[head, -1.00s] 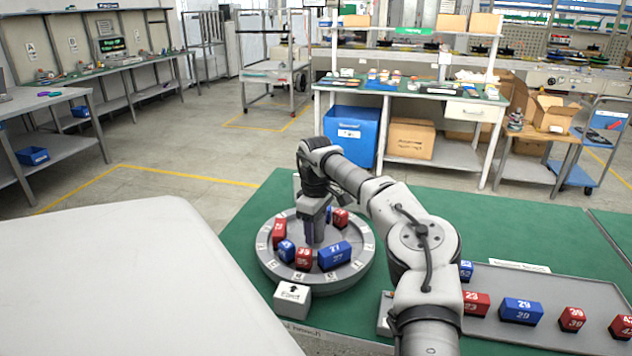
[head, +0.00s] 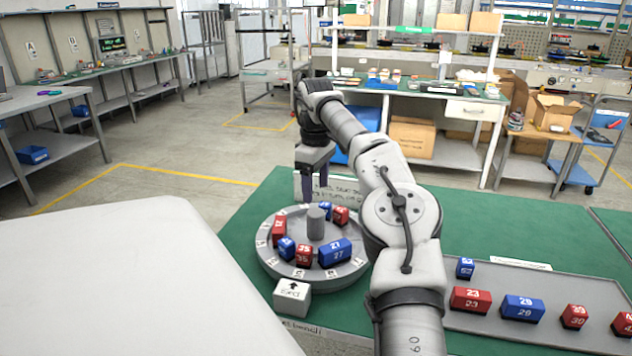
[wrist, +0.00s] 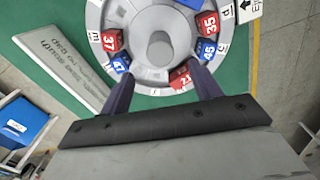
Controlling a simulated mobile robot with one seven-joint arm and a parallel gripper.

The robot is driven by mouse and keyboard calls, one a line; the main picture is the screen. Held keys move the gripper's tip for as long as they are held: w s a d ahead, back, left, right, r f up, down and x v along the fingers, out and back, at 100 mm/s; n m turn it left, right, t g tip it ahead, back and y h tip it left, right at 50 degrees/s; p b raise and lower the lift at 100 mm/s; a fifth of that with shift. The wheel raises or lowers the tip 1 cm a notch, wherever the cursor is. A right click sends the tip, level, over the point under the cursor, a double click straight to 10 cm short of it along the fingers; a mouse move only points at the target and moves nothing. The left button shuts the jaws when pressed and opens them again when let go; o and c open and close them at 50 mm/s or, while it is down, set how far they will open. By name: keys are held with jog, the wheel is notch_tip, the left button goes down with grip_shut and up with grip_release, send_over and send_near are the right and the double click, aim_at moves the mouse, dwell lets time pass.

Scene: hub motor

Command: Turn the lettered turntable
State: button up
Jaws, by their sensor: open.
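The round grey turntable (head: 270,266) sits on the green bench, with letter labels around its rim. A grey knob (head: 316,224) stands at its centre. Red and blue numbered blocks sit around the knob, among them the blue 27 block (head: 335,252) and the red 35 block (head: 304,255). A white block with an arrow (head: 292,292) stands at the turntable's near edge. My gripper (head: 315,188) is open and empty, raised above the turntable's far side, apart from the knob. In the wrist view the knob (wrist: 160,48) lies beyond the spread fingers (wrist: 162,92).
A white sign (wrist: 72,62) stands just behind the turntable. A grey tray (head: 555,335) with several red and blue blocks lies to the right. Green bench top (head: 480,225) is clear behind the tray. A white surface (head: 130,270) fills the near left.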

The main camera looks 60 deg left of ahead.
notch_tip(320, 180, up, 2)
jog(key=shift+r, duration=0.1)
jog(key=shift+d, duration=0.1)
dwell(0.8)
